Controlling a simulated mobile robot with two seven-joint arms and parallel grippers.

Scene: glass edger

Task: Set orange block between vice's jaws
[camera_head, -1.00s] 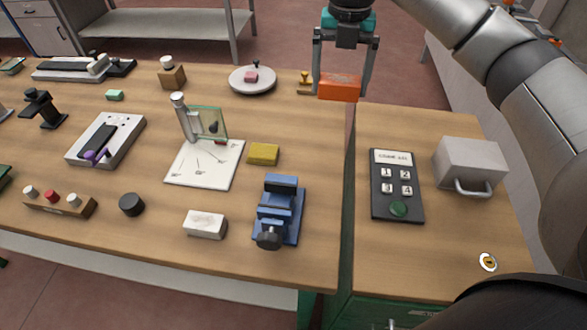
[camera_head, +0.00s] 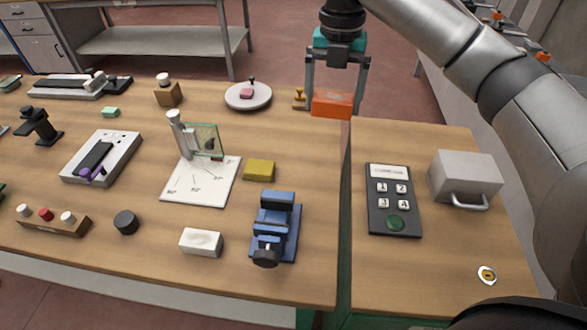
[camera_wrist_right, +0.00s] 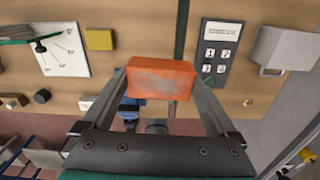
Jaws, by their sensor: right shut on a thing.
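My right gripper (camera_head: 335,103) is shut on the orange block (camera_head: 333,105) and holds it in the air above the far part of the bench, near the seam between the two tops. In the right wrist view the orange block (camera_wrist_right: 162,79) sits between both fingertips, its face scuffed grey. The blue vice (camera_head: 274,228) stands at the bench's front, with a black knob toward me. Its jaws are nearer to me than the block, and nothing shows between them. In the right wrist view the vice (camera_wrist_right: 130,112) is partly hidden behind the block and fingers. My left gripper is out of view.
A yellow block (camera_head: 259,170) and a white block (camera_head: 201,242) lie left of the vice. A glass plate on a stand (camera_head: 205,140) rises behind them. A keypad panel (camera_head: 393,200) and a grey box with a handle (camera_head: 464,178) are on the right.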

